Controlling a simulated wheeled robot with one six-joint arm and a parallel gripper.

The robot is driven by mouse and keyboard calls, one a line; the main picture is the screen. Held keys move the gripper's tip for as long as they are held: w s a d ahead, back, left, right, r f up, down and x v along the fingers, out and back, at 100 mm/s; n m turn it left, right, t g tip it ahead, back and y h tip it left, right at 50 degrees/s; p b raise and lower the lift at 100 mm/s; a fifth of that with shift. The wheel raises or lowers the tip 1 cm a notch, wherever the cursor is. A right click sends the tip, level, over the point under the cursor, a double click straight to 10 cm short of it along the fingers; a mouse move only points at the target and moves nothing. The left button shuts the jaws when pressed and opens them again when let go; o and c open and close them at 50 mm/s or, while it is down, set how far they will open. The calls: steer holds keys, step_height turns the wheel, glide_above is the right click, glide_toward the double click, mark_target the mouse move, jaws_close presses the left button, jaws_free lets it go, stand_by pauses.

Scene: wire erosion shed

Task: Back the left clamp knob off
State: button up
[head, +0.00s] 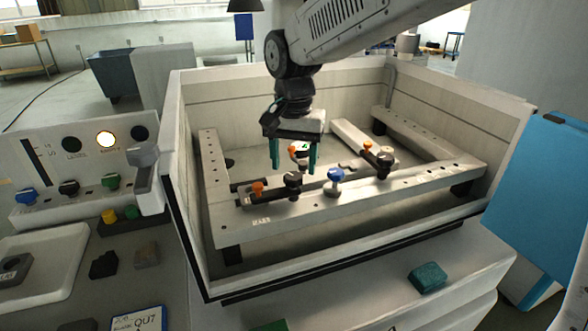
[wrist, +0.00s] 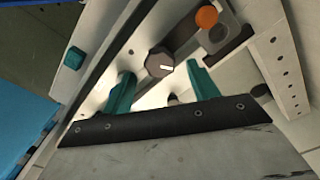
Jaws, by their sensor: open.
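The left clamp knob (head: 293,183) is dark and stands on the front rail of the frame in the tank, beside an orange-capped post (head: 257,188). In the wrist view the knob (wrist: 160,66) is a dark grey faceted head with a white mark, beyond and roughly between the fingertips; the orange cap (wrist: 207,17) shows past it. My gripper (head: 293,168) hangs above and behind the knob in the head view, teal fingers pointing down, open and empty. It also shows in the wrist view (wrist: 160,76). The fingers appear clear of the knob.
A blue knob (head: 335,176) stands close right of the left knob, and a right dark knob (head: 385,158) with an orange cap (head: 368,145) is farther right. The pale tank wall (head: 183,185) surrounds the frame. A teal block (head: 428,277) lies on the ledge in front.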

mark_target(294, 179)
steer(key=shift+f, duration=1.3)
steer(key=c, duration=1)
steer(key=shift+n, duration=0.4)
steer(key=n, duration=0.5)
steer(key=shift+r+n, duration=0.1)
steer(key=shift+n, duration=2.6)
